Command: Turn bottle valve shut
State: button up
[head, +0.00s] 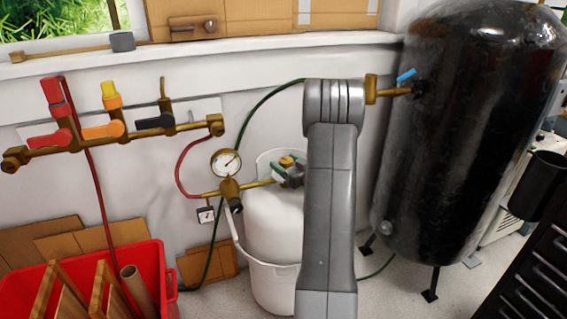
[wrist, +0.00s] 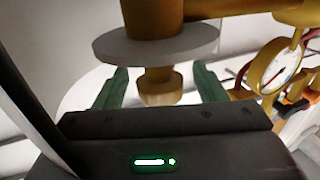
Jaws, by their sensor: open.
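The white gas bottle (head: 272,222) stands upright in a white bucket, left of my arm. Its brass valve (head: 287,161) is at the top, partly hidden by my gripper (head: 289,172). In the wrist view the valve shows as a brass body (wrist: 152,16) with a pale grey disc (wrist: 157,47) and a brass stub (wrist: 158,86). My gripper (wrist: 160,88) is open, with one green finger on each side of the stub and gaps between. The fingertips reach near the disc; I cannot tell whether they touch it.
A round gauge (head: 226,163) and brass regulator join the bottle valve from the left. A wall manifold (head: 75,138) with several coloured taps is at left. A red crate (head: 150,266) stands at lower left. A large black tank (head: 460,130) stands right of my arm.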

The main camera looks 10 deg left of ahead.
jog(key=shift+x, duration=0.85)
jog(key=c, duration=1)
